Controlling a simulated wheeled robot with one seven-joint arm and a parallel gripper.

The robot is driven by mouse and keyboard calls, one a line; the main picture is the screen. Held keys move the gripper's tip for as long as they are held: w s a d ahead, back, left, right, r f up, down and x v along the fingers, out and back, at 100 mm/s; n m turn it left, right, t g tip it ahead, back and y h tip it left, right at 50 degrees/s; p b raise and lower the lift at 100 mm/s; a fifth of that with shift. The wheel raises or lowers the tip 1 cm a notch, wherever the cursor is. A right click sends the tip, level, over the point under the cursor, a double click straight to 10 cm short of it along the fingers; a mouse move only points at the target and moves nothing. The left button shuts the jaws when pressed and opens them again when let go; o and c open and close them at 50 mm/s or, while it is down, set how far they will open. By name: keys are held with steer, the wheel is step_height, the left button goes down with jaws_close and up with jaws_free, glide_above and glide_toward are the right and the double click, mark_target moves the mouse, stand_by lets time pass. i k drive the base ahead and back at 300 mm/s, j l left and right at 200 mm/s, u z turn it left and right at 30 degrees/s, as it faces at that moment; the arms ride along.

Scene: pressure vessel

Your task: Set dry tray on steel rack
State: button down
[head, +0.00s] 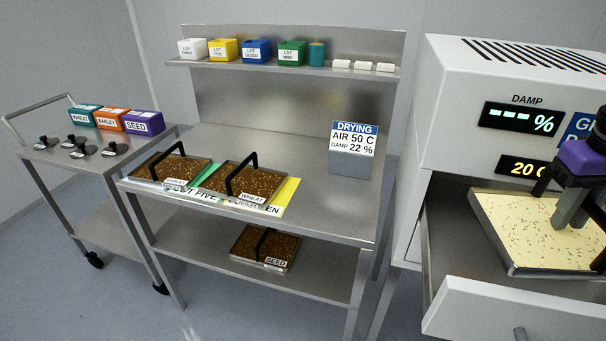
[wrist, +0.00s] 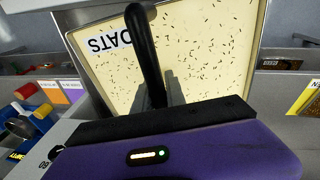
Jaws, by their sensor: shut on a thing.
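A tray of pale grain (head: 515,225) is at the front opening of the white machine, at the right of the head view. In the wrist view the tray (wrist: 215,45) carries an OATS label and a black bar handle (wrist: 141,40). My gripper (head: 570,212) is over the tray, and in the wrist view its fingers (wrist: 158,92) are shut on the handle. I cannot tell whether the tray touches the surface under it. The steel rack (head: 300,165) stands left of the machine, with a worktop and a lower shelf (head: 215,245).
Dark-grain trays BARLEY (head: 160,168) and WHEAT (head: 225,182) sit front left on the worktop; SEED (head: 275,250) sits below. A sign (head: 352,150) reads DRYING, AIR 50 C, DAMP 22 %. The machine's damp display (head: 518,119) shows dashes. The worktop's middle is clear. A cart (head: 100,165) stands left.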

mark_target(338, 199)
steer(key=i+j+u, duration=0.1)
steer(key=j+u, duration=0.3)
steer(key=i+j+u, duration=0.15)
steer(key=j+u, duration=0.3)
steer(key=i+j+z, duration=0.2)
steer(key=i+j, duration=0.25)
steer(key=i+z, duration=0.7)
steer(key=i, duration=0.25)
